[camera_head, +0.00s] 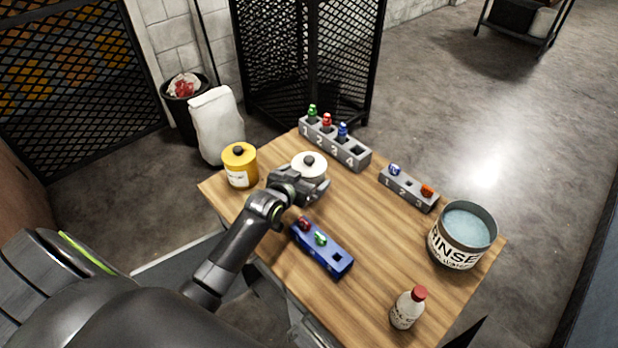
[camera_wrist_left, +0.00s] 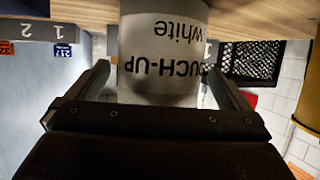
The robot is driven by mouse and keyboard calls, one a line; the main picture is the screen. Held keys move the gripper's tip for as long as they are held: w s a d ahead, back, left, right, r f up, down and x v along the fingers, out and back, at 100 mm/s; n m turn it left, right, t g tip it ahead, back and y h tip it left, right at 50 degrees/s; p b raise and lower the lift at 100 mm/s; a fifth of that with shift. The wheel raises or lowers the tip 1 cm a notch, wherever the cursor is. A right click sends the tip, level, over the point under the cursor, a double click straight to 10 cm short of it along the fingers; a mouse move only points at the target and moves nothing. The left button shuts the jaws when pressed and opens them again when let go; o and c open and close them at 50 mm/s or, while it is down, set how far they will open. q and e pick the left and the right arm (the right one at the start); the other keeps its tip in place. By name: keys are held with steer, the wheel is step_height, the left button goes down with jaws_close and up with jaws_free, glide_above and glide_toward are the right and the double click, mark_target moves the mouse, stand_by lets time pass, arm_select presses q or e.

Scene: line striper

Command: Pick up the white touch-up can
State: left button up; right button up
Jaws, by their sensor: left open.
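The white touch-up can (camera_head: 310,163) stands on the wooden table (camera_head: 365,225), its white top and dark knob showing in the head view. My left gripper (camera_head: 306,186) is at the near side of the can and hides its lower part. In the left wrist view the can (camera_wrist_left: 163,55) appears upside down with the words "TOUCH-UP White". The two fingers of my left gripper (camera_wrist_left: 160,85) are apart, one on each side of the can, with small gaps visible. My right gripper does not show.
A yellow can (camera_head: 240,170) stands left of the white can. A numbered grey rack (camera_head: 345,150) is behind, a smaller grey rack (camera_head: 415,193) to the right. A blue rack (camera_head: 320,253) is close in front. A rinse bucket (camera_head: 455,255) and bottle (camera_head: 407,310) stand right.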

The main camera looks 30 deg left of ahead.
arm_select(q)
steer(key=shift+x, duration=1)
steer(key=shift+s, duration=0.1)
steer(key=c, duration=1.1)
steer(key=shift+o, duration=0.2)
